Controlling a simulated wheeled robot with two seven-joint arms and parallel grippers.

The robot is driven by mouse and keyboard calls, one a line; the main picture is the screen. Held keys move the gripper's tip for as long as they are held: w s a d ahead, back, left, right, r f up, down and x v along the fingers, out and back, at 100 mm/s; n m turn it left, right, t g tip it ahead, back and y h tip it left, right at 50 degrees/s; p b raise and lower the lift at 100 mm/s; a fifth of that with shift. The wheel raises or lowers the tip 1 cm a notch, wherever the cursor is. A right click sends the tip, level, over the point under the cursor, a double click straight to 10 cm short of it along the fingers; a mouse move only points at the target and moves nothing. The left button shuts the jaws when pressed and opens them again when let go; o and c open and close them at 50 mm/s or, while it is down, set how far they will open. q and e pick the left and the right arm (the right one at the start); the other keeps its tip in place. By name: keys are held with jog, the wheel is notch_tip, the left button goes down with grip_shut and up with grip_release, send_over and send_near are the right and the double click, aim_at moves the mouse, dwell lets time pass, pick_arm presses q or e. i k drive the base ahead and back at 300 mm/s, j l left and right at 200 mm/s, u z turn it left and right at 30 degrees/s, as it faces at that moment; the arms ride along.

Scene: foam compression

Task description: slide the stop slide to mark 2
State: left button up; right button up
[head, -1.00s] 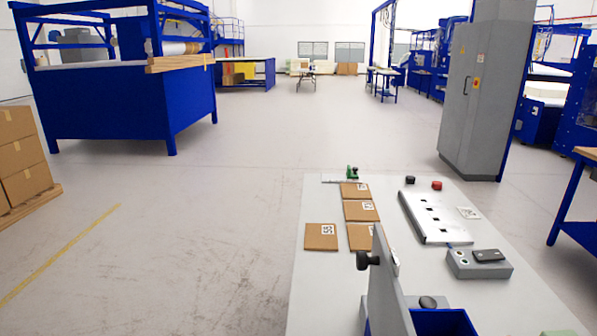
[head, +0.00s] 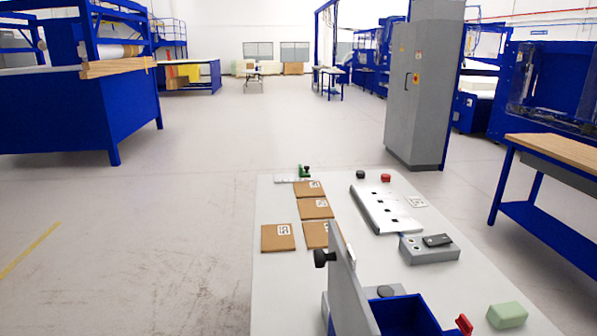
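A small green piece with a dark base (head: 305,171) stands at the far left end of the grey table (head: 275,290), beside a thin light strip (head: 287,180). It looks like the stop slide on its scale, but it is too small to be sure, and I cannot read any marks. A grey upright plate (head: 345,285) with a black knob (head: 321,258) stands near the front of the table. Neither of my grippers shows in the head view.
Cardboard pieces with printed labels (head: 278,237) lie on the left. A metal plate with square holes (head: 385,208) and a grey control box (head: 430,250) are at right. A blue bin (head: 405,315) and pale green block (head: 507,315) are in front. Floor left of the table is clear.

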aim_at(305, 174)
jog(key=k+j, duration=0.2)
jog(key=j, duration=0.2)
jog(key=k+j+z, duration=0.1)
jog(key=j, duration=0.35)
jog(key=j+z, duration=0.35)
jog(key=j, duration=0.9)
jog(key=i+j+z, duration=0.15)
jog(key=i+j, duration=0.15)
jog(key=i+j+z, duration=0.15)
jog(key=i+j, duration=0.15)
jog(key=j, duration=0.15)
jog(key=i+j+z, duration=0.1)
jog(key=i+j, duration=0.15)
jog(key=j, duration=0.15)
